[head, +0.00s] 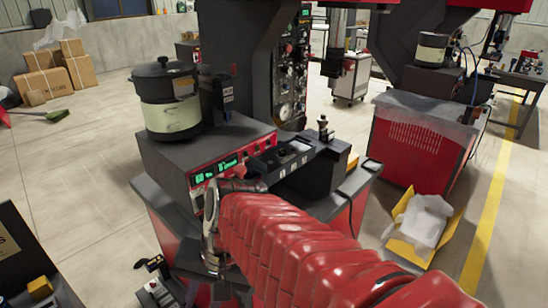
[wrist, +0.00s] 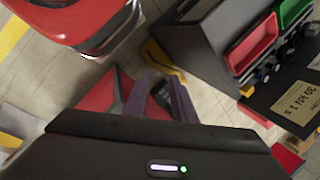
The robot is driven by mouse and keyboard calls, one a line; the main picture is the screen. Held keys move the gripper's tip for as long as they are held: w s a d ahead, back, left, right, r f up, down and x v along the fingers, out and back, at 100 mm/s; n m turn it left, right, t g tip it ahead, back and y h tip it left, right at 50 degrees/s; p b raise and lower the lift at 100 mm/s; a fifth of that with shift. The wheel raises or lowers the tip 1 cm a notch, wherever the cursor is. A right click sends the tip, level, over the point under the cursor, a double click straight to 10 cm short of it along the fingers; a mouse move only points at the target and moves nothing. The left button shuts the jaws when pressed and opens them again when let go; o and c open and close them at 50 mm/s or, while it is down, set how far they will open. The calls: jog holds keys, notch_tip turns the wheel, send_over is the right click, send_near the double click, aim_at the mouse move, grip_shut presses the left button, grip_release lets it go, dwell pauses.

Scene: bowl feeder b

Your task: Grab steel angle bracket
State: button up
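I cannot pick out a steel angle bracket for certain in either view. In the head view, a dark tray (head: 284,160) on the front of the red and black machine holds small parts too small to name. My red-sleeved arm reaches in from the lower right, and its metal end hangs in front of the machine; the fingertips cannot be made out there. In the wrist view, the two purple-grey fingers of my gripper (wrist: 160,85) stand apart with no held object visible between them. The gripper points down toward the floor.
A black pot with a pale band (head: 170,100) stands on the machine (head: 215,165). A second red machine (head: 420,140) is at right, with an open yellow box (head: 425,222) below. The wrist view shows a red bin (wrist: 252,45) and a green bin (wrist: 292,12). Open floor lies at left.

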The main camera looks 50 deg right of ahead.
jog(key=w+d+r+m+t+y, duration=0.1)
jog(key=w+d+r+m+t, duration=0.2)
jog(key=d+m, duration=0.4)
jog(key=w+d+r+m+t+y, duration=0.2)
jog(key=w+d+r+m+t, duration=0.15)
jog(key=d+m, duration=0.4)
jog(key=s+d+r+m+t+h, duration=0.1)
jog(key=d+r+m+h, duration=0.1)
jog(key=d+r+m, duration=0.1)
jog(key=s+d+r+m+t+h, duration=0.1)
jog(key=d+r+m+t+h, duration=0.1)
jog(key=d+m, duration=0.3)
jog(key=s+d+r+m+t+h, duration=0.1)
jog(key=d+r+m, duration=0.3)
jog(key=d, duration=0.5)
jog(key=shift+s+d+t+h, duration=0.15)
jog(key=shift+d+t+h, duration=0.15)
jog(key=shift+h, duration=0.3)
jog(key=shift+a, duration=0.1)
jog(key=x, duration=0.8)
jog(key=shift+w, duration=0.35)
jog(key=shift+f, duration=0.15)
